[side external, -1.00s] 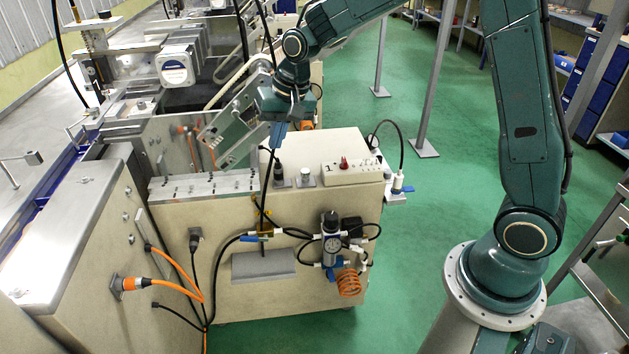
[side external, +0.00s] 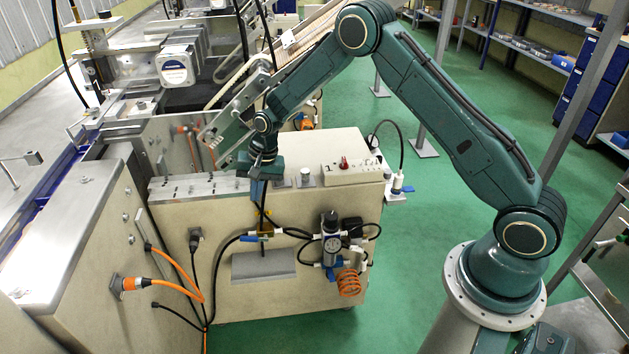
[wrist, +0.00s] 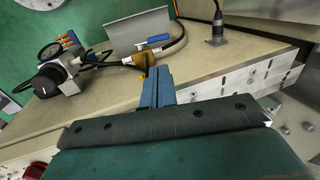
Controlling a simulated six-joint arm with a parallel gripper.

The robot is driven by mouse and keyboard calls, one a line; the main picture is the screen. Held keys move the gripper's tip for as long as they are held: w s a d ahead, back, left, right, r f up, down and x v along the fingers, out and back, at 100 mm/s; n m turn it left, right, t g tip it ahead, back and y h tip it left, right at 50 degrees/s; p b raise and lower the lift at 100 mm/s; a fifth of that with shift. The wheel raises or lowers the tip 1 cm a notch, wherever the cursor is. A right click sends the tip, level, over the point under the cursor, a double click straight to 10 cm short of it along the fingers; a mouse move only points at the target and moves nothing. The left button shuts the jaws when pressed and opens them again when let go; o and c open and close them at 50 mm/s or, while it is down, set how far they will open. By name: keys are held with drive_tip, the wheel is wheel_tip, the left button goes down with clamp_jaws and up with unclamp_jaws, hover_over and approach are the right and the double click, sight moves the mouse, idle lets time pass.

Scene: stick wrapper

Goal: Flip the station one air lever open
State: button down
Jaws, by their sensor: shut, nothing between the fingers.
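A blue air lever (side external: 249,238) sits on a brass valve (side external: 265,233) on the cream cabinet's front face. In the wrist view the lever (wrist: 158,38) sticks out sideways from the valve (wrist: 143,62), along the black hose. No label tells me that this is station one. My gripper (side external: 257,192) points down by the cabinet's top front edge, above the valve in the side view. Its blue fingers (wrist: 157,85) are shut and empty. In the wrist view their tips appear just beside the valve and partly cover its lower end; contact cannot be told.
A pressure regulator with gauge (side external: 331,240) and an orange coiled hose (side external: 348,282) are right of the valve. A grey bracket (side external: 263,265) is below it. A black plug (side external: 195,236) is to the left. A switch box (side external: 350,172) stands on top.

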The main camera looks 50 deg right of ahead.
sight(245, 236)
drive_tip(key=shift+f, duration=0.1)
drive_tip(key=x, duration=1.3)
drive_tip(key=shift+a+f, duration=0.1)
drive_tip(key=shift+f, duration=0.25)
drive_tip(key=shift+w+a+f, duration=0.5)
drive_tip(key=shift+f, duration=0.2)
drive_tip(key=shift+r, duration=0.1)
drive_tip(key=shift+r, duration=0.7)
drive_tip(key=shift+r, duration=0.1)
